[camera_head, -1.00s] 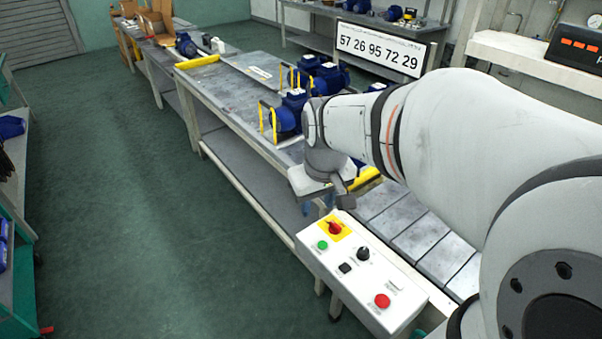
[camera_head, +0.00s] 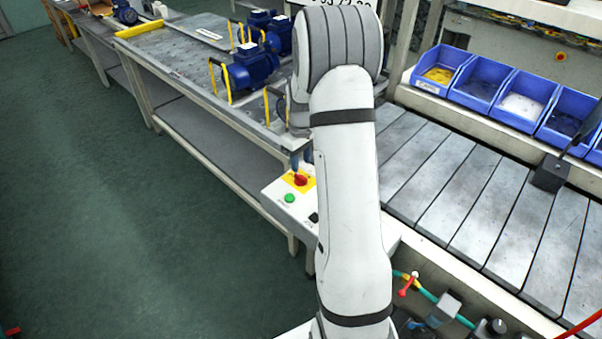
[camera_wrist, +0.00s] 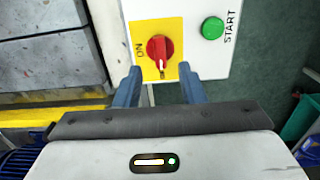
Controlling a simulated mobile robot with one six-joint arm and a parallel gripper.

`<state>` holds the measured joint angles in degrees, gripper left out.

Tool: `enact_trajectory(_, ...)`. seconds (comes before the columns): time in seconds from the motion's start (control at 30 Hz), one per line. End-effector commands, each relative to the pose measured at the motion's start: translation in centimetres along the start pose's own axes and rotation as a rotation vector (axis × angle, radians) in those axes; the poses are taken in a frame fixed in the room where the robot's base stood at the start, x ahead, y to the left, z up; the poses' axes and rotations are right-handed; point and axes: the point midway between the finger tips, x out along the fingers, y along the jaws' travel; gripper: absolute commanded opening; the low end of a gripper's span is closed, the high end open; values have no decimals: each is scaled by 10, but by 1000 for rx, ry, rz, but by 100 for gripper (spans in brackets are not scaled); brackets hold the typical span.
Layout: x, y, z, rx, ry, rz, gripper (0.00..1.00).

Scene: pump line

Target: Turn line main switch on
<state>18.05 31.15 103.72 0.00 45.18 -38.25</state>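The line main switch is a red rotary knob (camera_wrist: 160,48) on a yellow plate (camera_wrist: 176,28) in the wrist view. Its white pointer faces the bottom of that view, and the word ON is at the plate's left. In the head view the red knob (camera_head: 300,179) shows at the far end of the white control panel (camera_head: 277,191). My gripper (camera_wrist: 161,75) is open, its two blue fingers apart. The fingertips are at the lower side of the knob, one to each side. I cannot tell whether they touch it.
A green START button (camera_wrist: 212,28) sits beside the switch. My arm hides much of the panel in the head view. A workbench with blue pumps (camera_head: 252,68) stands behind. Open floor is at left.

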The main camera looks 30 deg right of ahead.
Motion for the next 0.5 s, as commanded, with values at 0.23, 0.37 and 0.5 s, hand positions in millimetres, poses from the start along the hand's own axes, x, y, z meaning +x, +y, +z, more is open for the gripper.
enact_trajectory(0.23,39,0,0,1,-2,-2,36)
enact_trajectory(0.37,51,0,0,2,-1,-1,36)
enact_trajectory(0.5,55,0,0,2,1,0,36)
